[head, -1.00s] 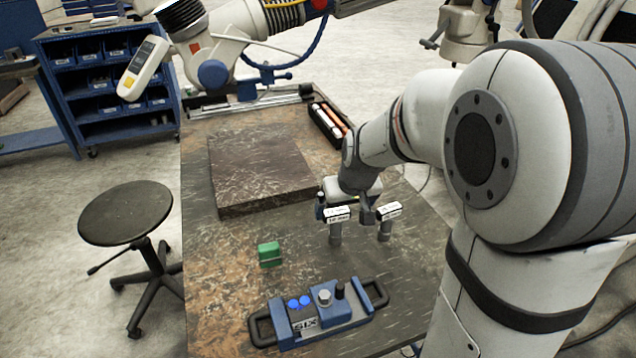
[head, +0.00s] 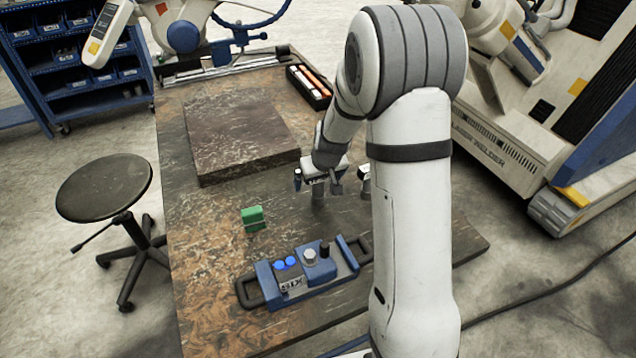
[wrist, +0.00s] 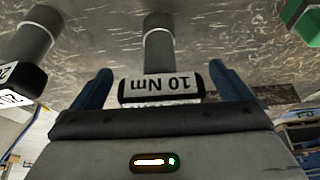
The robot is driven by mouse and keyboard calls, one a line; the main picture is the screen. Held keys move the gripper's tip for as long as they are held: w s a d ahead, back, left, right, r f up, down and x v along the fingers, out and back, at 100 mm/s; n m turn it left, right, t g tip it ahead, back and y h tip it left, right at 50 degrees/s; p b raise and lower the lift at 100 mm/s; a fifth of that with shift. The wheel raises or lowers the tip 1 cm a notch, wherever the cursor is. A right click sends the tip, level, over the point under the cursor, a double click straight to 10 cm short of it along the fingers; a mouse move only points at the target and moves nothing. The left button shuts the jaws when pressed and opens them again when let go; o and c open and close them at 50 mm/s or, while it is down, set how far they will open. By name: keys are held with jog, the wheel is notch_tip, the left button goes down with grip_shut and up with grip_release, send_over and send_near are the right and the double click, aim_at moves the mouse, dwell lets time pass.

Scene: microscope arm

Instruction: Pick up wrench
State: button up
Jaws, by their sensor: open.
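A grey torque wrench with a white and black "10 Nm" head (wrist: 160,90) stands upright on the table. My gripper (wrist: 160,70) is open, with one blue finger on each side of this head. A gap shows on both sides in the wrist view. In the head view my gripper (head: 318,180) is at the wrench's top and partly hides it; its grey shaft (head: 318,196) shows below. A second, similar wrench (head: 364,178) stands to the right, partly behind my arm. It shows at the left of the wrist view (wrist: 25,65).
A blue control box with handles (head: 305,268) lies at the table's front. A small green block (head: 253,218) sits left of my gripper. A dark slab (head: 238,135) lies behind, and a black tray (head: 309,87) farther back. A stool (head: 104,188) stands left.

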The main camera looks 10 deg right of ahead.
jog(key=shift+w+f, duration=0.1)
jog(key=shift+f, duration=0.25)
jog(key=c, duration=1.4)
